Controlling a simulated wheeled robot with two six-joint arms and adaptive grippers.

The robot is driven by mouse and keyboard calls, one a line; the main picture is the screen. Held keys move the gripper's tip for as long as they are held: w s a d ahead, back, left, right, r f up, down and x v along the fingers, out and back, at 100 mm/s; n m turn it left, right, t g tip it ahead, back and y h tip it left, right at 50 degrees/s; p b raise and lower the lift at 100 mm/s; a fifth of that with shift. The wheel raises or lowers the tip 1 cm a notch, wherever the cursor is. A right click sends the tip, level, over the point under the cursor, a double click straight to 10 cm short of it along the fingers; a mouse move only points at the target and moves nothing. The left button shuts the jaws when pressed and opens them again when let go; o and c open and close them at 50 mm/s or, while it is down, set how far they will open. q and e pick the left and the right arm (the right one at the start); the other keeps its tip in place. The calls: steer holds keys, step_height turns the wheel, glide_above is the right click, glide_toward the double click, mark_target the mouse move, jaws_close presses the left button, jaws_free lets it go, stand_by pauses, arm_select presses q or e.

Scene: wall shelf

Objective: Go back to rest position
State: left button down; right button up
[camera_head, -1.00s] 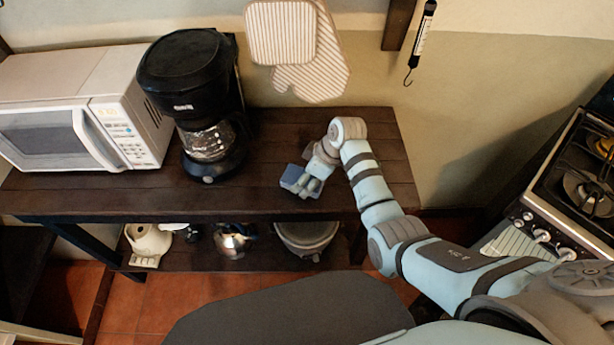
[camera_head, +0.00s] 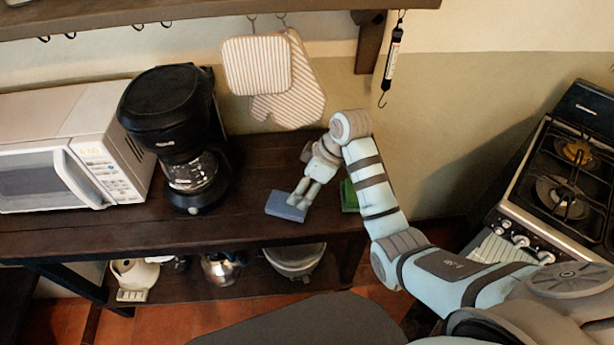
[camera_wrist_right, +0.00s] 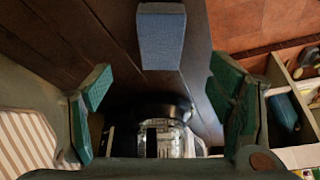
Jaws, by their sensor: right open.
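My right gripper (camera_head: 300,200) hangs over the right part of the dark wooden table (camera_head: 250,225), its fingers pointing down and to the left. A small blue block (camera_head: 283,206) shows right at its fingertips in the head view; I cannot tell whether they touch. In the right wrist view my gripper (camera_wrist_right: 163,82) is open, its two teal-padded fingers spread well apart. The blue block (camera_wrist_right: 161,38) shows there above the gap, against dark wood, not clamped. My left gripper is not in view.
A green block (camera_head: 348,196) is partly hidden behind my right arm. A coffee maker (camera_head: 175,130) and a white microwave (camera_head: 70,150) stand to the left. Oven mitts (camera_head: 290,85) hang behind, under a wall shelf (camera_head: 180,12). A stove (camera_head: 560,190) stands at right.

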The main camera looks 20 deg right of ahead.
steer(key=shift+v, duration=0.95)
